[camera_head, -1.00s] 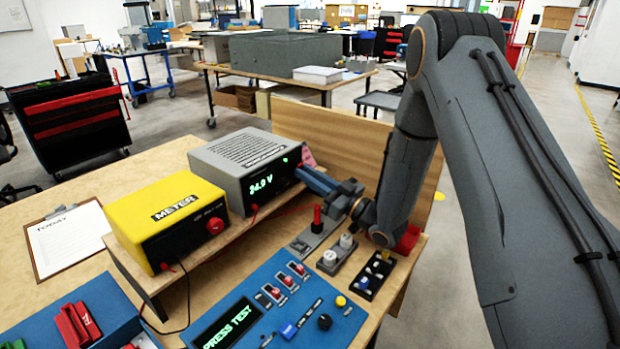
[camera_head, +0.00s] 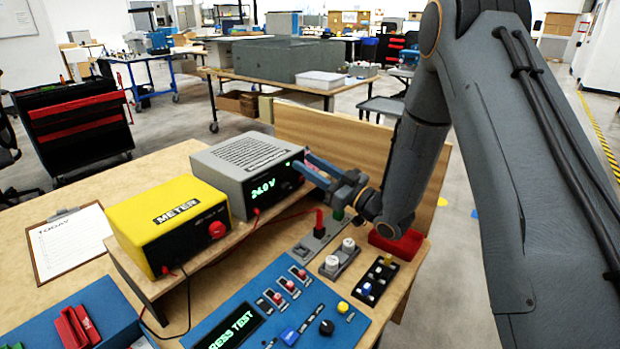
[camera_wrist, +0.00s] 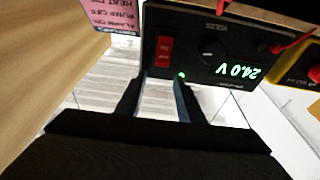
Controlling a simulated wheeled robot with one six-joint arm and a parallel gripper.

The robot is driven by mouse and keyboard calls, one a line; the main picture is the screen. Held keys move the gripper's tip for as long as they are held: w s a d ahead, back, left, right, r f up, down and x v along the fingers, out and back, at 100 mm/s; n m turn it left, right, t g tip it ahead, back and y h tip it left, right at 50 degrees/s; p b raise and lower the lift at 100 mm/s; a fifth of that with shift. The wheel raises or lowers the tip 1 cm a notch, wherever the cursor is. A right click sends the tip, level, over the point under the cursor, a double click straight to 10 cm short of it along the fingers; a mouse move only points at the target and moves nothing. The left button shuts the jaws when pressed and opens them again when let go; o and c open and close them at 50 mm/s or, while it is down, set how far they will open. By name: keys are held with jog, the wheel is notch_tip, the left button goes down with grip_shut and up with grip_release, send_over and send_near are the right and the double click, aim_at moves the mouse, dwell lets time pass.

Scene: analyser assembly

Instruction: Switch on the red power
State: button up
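The grey power supply (camera_head: 247,160) stands on the raised wooden shelf and its green display reads 24.0 V. In the wrist view its black front panel (camera_wrist: 205,70) shows a red rocker switch (camera_wrist: 165,50), a dark knob and a lit green light. The switch is hidden behind my gripper in the head view. My gripper (camera_head: 312,168) is at the right end of that panel. In the wrist view the fingers of my gripper (camera_wrist: 158,88) are apart with nothing between them, just below the switch; I cannot tell whether they touch the panel.
The yellow meter (camera_head: 170,220) stands left of the supply. A blue control panel (camera_head: 280,310) and small switch blocks (camera_head: 340,258) lie in front. A wooden board (camera_head: 335,145) rises behind my gripper. Red and black cables run from the front panels.

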jog(key=shift+r+b, duration=0.3)
jog(key=shift+r, duration=2.6)
jog(key=w+d+f+m+h, duration=0.2)
jog(key=d+f+m+h, duration=0.2)
jog(key=d+f+h, duration=0.35)
jog(key=s+d+f+m+g+h, duration=0.3)
jog(key=s+d+h, duration=0.4)
jog(key=d, duration=0.1)
jog(key=s+d+f+m+g+h, duration=0.1)
jog(key=s+g, duration=0.3)
jog(key=s, duration=0.9)
jog(key=s+d+f+m+g, duration=0.1)
jog(key=s+g, duration=0.4)
jog(key=s, duration=0.9)
jog(key=shift+d+f+m+h, duration=0.35)
jog(key=shift+d+m, duration=0.35)
jog(key=shift+d, duration=0.2)
jog(key=shift+s, duration=0.1)
